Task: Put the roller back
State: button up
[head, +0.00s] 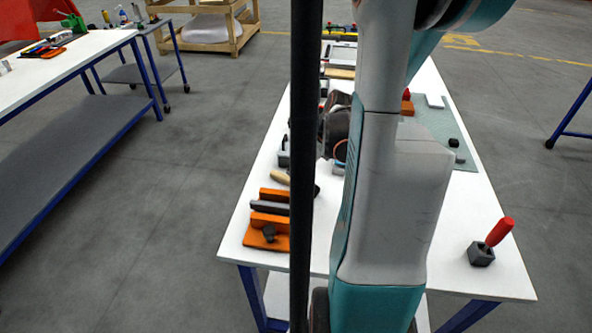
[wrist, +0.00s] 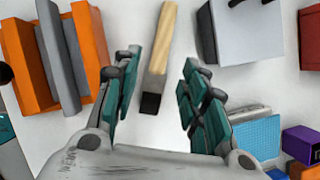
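A tool with a pale wooden handle and a black end (wrist: 157,60) lies on the white table. It may be the roller, but its far end is cut off in the wrist view. In the head view its handle (head: 280,177) shows beside my dark column. My gripper (wrist: 160,97) is open, with one finger on each side of the tool and a gap to both. An orange stand (wrist: 28,62) with a grey bar (wrist: 60,55) in it is left of my gripper. The stand also shows in the head view (head: 262,243). My gripper is mostly hidden there.
A grey-white box (wrist: 245,35) and a blue textured piece (wrist: 257,138) lie right of my gripper. A red-handled tool (head: 500,231) stands in a grey block (head: 481,254) at the table's front right. The table front between stand and block is partly hidden by my arm.

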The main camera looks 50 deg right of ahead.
jog(key=p+v, duration=0.1)
jog(key=v, duration=0.5)
jog(key=shift+f, duration=0.1)
dwell(1.7)
